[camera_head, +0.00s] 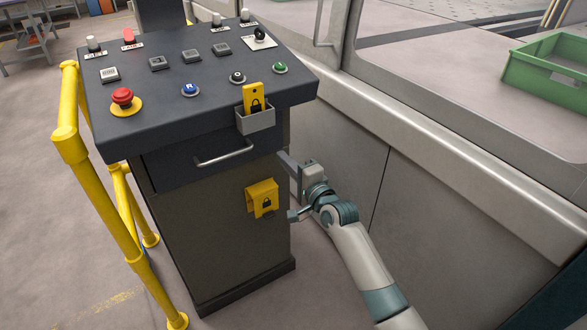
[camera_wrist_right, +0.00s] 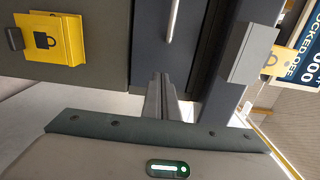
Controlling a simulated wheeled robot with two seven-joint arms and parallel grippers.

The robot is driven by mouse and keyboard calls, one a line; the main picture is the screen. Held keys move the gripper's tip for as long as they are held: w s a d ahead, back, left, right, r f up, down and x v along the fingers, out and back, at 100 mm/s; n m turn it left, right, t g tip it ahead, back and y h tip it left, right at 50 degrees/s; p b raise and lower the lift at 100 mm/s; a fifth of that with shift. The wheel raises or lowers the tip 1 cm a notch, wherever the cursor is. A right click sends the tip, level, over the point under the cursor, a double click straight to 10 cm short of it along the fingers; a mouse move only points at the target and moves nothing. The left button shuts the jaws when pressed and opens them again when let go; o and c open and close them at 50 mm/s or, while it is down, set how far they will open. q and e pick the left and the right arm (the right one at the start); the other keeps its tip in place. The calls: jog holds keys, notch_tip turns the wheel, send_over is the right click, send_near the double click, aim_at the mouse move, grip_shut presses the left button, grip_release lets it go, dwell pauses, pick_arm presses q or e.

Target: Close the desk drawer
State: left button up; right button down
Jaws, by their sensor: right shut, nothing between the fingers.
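The desk is a dark grey control console. Its drawer (camera_head: 180,166) sits under the sloped top, with a pale bar handle (camera_head: 223,153) on its front. I cannot tell exactly how far the drawer stands out. My right gripper (camera_head: 284,160) is at the right end of the drawer front, fingers toward the console; contact is unclear. In the right wrist view the gripper's fingers (camera_wrist_right: 162,82) are together and empty, below the handle (camera_wrist_right: 172,20) in the picture. My left gripper is not in view.
A grey holder (camera_head: 256,119) with a yellow lock tag hangs at the top's front edge. A yellow lock box (camera_head: 262,198) is on the cabinet front. Yellow railing (camera_head: 75,120) stands left. The machine's metal panels (camera_head: 420,190) close off the right. A green crate (camera_head: 545,75) is far right.

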jog(key=v, duration=0.4)
jog(key=shift+s, duration=0.1)
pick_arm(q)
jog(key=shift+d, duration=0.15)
